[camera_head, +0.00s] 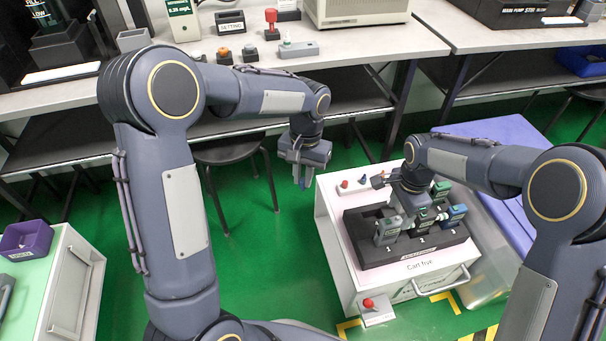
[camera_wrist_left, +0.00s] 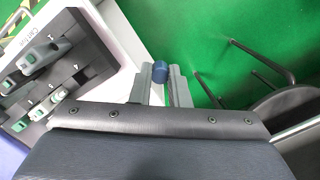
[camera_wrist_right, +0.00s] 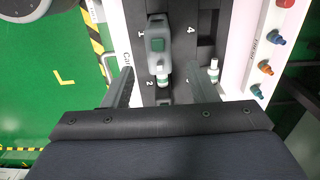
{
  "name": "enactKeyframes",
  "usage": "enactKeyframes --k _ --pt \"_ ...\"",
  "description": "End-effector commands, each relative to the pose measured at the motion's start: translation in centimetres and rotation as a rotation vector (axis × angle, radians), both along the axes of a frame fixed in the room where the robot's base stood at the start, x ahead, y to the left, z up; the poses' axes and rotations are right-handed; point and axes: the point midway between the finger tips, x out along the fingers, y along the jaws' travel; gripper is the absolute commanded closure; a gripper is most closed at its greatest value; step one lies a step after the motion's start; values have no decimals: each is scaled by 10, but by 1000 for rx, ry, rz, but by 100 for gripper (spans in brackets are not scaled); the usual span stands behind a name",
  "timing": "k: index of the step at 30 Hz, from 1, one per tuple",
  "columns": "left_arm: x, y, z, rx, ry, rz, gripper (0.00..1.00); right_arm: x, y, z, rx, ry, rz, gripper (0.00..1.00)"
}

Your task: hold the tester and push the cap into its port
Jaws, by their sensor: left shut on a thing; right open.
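My left gripper (camera_wrist_left: 160,78) is shut on a dark blue cap (camera_wrist_left: 160,72), held in the air away from the cart. My right gripper (camera_head: 412,208) is open above the black tester rack (camera_head: 370,257). In the right wrist view its fingers (camera_wrist_right: 158,88) are spread either side of a grey-green tester (camera_wrist_right: 157,38) and its light end. No contact shows.
Colored caps, including a red one (camera_head: 344,184), sit along the white cart's back strip. A red button box (camera_head: 369,304) is at its front.

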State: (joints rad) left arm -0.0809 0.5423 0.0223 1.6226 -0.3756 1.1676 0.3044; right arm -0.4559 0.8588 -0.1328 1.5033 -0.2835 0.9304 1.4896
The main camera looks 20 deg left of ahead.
Motion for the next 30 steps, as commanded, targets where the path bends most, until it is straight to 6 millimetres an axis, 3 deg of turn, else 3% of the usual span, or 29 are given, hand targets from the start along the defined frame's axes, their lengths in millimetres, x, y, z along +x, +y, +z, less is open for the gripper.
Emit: enactKeyframes --k 15,30 --pt "0 0 0 0 0 0 100 0 0 -50 -1 2 -1 47" --pt "0 0 0 0 0 0 100 0 0 -61 1 1 -1 47"
